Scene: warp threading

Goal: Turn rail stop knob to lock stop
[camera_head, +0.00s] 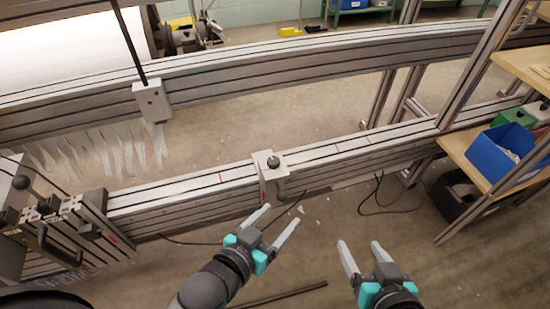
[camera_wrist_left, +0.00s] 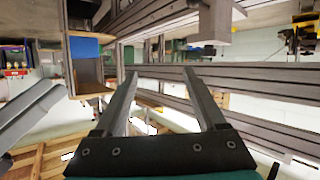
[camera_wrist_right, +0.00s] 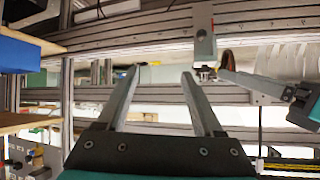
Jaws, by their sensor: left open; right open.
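The rail stop (camera_head: 268,172) is a light grey block clamped on the near aluminium rail (camera_head: 190,187). The rail stop also shows in the right wrist view (camera_wrist_right: 204,30), above my right fingers. My left gripper (camera_head: 282,215) is open and empty, just in front of and below the stop, apart from it. My right gripper (camera_head: 359,243) is open and empty, further right and lower, well away from the stop.
A second block (camera_head: 151,101) with a dark rod stands on the far rail. A carriage (camera_head: 60,220) with levers is at the left end of the near rail. A blue bin (camera_head: 492,155) and a wooden shelf (camera_head: 457,149) are at the right. Cables lie on the floor.

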